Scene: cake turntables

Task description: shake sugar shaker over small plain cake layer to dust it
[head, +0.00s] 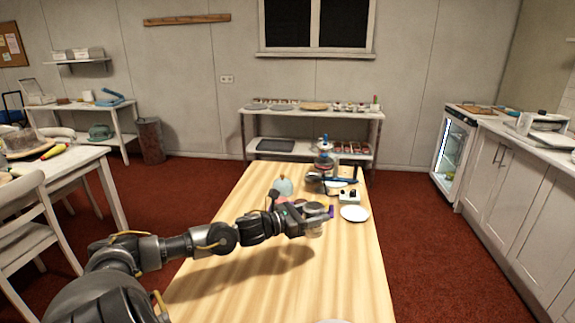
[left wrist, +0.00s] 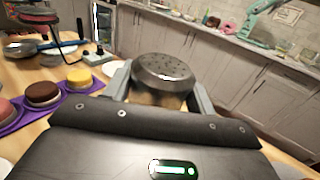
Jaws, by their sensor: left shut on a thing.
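The sugar shaker (left wrist: 163,72), with a dark metal lid full of holes, is between the two fingers of my left gripper (left wrist: 161,92). The gripper is shut on its body, with the lid facing up, and in the head view the left gripper (head: 312,219) holds it over the wooden table. The small plain cake layer appears to be the yellow one (left wrist: 79,77) on a purple tray (left wrist: 62,110), left of the shaker in the left wrist view. In the head view my arm and gripper hide most of the tray. My right gripper is not in view.
A chocolate layer (left wrist: 43,93) and a pink layer (left wrist: 4,108) share the tray. A white plate (head: 354,213) and a white box with knobs (head: 349,196) lie beyond the gripper. A blue-handled tool (head: 342,180) and a stand are farther back. The table's near part is mostly clear.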

